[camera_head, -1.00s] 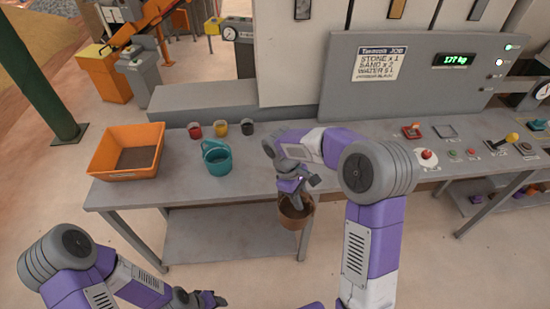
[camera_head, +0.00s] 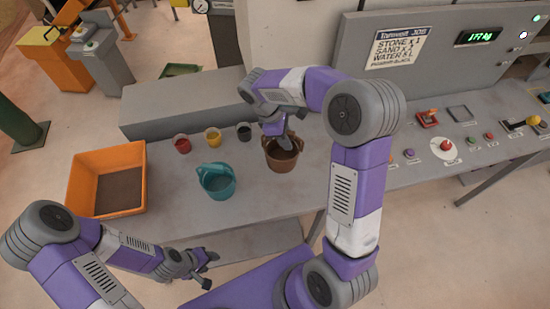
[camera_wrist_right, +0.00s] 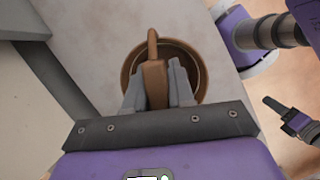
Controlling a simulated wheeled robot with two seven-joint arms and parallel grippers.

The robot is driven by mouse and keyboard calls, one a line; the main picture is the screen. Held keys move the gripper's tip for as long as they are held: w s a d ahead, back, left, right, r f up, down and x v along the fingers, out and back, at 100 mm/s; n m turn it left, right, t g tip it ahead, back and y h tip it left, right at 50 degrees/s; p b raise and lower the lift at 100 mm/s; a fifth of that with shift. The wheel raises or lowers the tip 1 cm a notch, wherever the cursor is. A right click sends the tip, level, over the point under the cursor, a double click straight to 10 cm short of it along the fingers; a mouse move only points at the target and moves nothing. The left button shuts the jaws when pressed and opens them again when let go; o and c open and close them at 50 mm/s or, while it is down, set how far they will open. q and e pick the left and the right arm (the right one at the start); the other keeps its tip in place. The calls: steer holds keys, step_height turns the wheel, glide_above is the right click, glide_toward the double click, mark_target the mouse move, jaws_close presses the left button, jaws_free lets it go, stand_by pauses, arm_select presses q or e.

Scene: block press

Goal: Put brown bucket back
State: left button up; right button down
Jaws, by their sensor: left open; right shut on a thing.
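The brown bucket (camera_head: 283,160) is upright at the table, to the right of the teal bucket (camera_head: 217,182). My right gripper (camera_head: 284,140) is shut on it from above. In the right wrist view the brown bucket (camera_wrist_right: 190,62) shows its round rim, and its handle lies between the fingers of my right gripper (camera_wrist_right: 158,85). I cannot tell whether its base touches the table. My left gripper (camera_head: 207,262) is open and empty, low in front of the table's front edge.
An orange tray (camera_head: 108,180) of dark material stands at the left of the grey table (camera_head: 250,205). Small red (camera_head: 181,144), yellow (camera_head: 213,137) and black (camera_head: 244,132) cups stand behind the buckets. A control panel (camera_head: 440,140) with knobs and levers is at the right.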

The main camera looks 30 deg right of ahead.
glide_above(286, 158)
steer(key=s, duration=0.1)
steer(key=f, duration=0.4)
steer(key=shift+s+a+f, duration=0.1)
steer(key=shift+a+f, duration=0.25)
steer(key=shift+f, duration=0.05)
steer(key=shift+f+b, duration=0.4)
steer(key=shift+f, duration=2)
steer(key=c, duration=1)
jaws_free()
steer(key=shift+f, duration=0.15)
steer(key=shift+o, duration=0.2)
steer(key=shift+r, duration=0.2)
steer(key=p+v, duration=0.1)
steer(key=v, duration=1.1)
